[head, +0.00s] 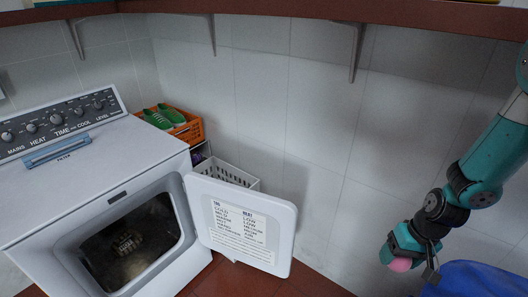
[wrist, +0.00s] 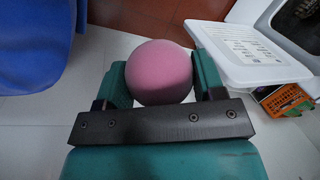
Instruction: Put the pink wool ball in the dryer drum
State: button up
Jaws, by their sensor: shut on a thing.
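The pink wool ball (wrist: 159,72) is held between the two fingers of my gripper (wrist: 160,80) in the wrist view. In the head view the ball (head: 400,265) shows at the tip of my gripper (head: 394,258), at the lower right, in the air. The white dryer (head: 130,178) stands at the left with its door (head: 240,226) swung open to the right. The dryer drum (head: 130,240) shows dark through the round-cornered opening. My gripper is well to the right of the door and the drum.
An orange crate (head: 187,127) with green shoes (head: 165,117) and a white basket (head: 228,173) stand behind the door. A blue thing (head: 480,280) is below my arm at the lower right. A red-brown shelf (head: 300,12) runs along the wall above.

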aim_at(143, 259)
jog(key=u, duration=0.85)
jog(key=i, duration=1.65)
jog(key=u, duration=0.45)
